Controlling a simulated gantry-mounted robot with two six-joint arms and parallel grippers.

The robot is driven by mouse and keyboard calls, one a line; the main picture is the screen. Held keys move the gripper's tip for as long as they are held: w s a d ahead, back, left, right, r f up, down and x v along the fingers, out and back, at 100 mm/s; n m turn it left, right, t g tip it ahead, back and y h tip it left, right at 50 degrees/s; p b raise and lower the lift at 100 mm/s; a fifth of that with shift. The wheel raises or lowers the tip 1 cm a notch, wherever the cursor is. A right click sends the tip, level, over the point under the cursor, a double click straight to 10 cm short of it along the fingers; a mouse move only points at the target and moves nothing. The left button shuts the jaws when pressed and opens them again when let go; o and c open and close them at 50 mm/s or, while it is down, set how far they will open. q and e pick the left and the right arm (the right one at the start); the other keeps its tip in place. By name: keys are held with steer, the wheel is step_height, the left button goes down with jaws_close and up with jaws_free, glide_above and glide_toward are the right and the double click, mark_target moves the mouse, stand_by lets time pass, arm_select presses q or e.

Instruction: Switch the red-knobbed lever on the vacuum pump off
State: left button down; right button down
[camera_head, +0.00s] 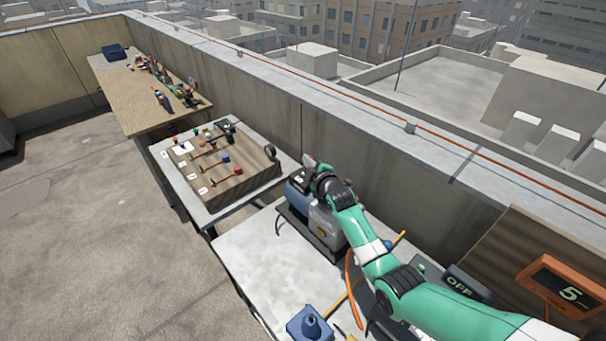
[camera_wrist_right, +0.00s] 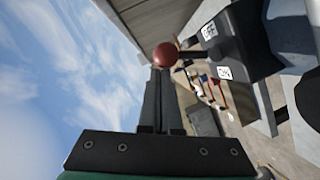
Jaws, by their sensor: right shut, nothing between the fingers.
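The vacuum pump (camera_head: 325,228), a grey and blue unit on a dark base, stands on the light bench, partly hidden behind my right arm. In the right wrist view, its lever's red knob (camera_wrist_right: 165,55) is a ball on a short dark stem reaching left from the dark pump housing (camera_wrist_right: 250,40). My left gripper is not in view.
A board with small valves (camera_head: 232,187) sits on a table left of the pump. A blue item (camera_head: 309,325) and orange hose (camera_head: 352,290) lie in front. The parapet wall (camera_head: 400,165) runs behind.

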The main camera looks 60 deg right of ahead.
stand_by(0.6)
steer(key=shift+r, duration=0.15)
steer(key=s+a+r+p, duration=0.4)
steer(key=s+a+p, duration=0.1)
steer(key=a, duration=0.4)
steer(key=shift+s, duration=0.6)
